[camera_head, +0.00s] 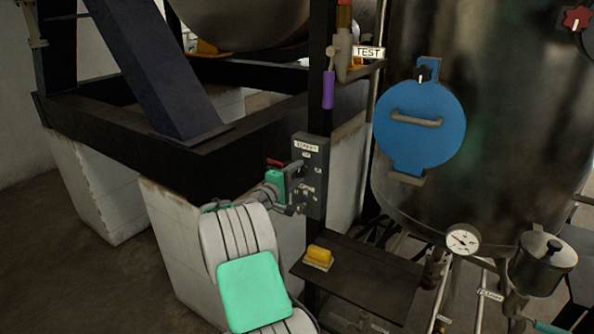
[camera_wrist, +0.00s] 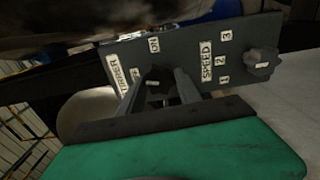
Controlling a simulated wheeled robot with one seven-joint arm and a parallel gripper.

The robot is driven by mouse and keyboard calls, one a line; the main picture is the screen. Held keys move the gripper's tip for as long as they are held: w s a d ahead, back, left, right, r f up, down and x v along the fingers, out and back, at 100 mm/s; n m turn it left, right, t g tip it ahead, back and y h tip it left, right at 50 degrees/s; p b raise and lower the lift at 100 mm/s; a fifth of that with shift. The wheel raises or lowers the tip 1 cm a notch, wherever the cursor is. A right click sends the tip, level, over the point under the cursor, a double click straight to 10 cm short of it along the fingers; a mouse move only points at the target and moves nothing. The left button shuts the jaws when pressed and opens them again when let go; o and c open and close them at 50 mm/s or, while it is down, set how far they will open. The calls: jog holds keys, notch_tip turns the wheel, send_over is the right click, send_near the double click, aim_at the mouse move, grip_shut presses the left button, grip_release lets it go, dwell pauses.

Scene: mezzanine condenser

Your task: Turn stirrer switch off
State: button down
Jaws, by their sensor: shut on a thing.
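The grey stirrer control panel (camera_head: 316,168) is mounted on a dark post in the middle of the head view. In the wrist view the panel (camera_wrist: 190,53) carries a STIRRER label, an ON mark and a SPEED label with 1, 2 and 3. My gripper (camera_wrist: 166,88) is shut on the dark stirrer switch (camera_wrist: 158,77), with a finger on each side of it. The mark beside my left finger is partly hidden, and the switch's exact setting is unclear. In the head view my gripper (camera_head: 298,180) is at the panel's front and covers the switch.
The speed knob (camera_wrist: 262,63) sits to the right of my fingers. A yellow block (camera_head: 319,256) lies on a dark shelf (camera_head: 365,280) below the panel. A blue round hatch (camera_head: 420,140), a gauge (camera_head: 462,240) and a purple-handled valve (camera_head: 328,90) are to the right.

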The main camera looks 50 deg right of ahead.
jog(key=shift+n+p, duration=0.55)
jog(key=shift+n, duration=0.75)
jog(key=c, duration=0.8)
grip_release()
jog(key=shift+c, duration=0.2)
jog(key=shift+a, duration=0.1)
jog(key=a+b, duration=0.2)
jog(key=a, duration=0.5)
jog(key=shift+s+a, duration=0.3)
jog(key=shift+s, duration=0.1)
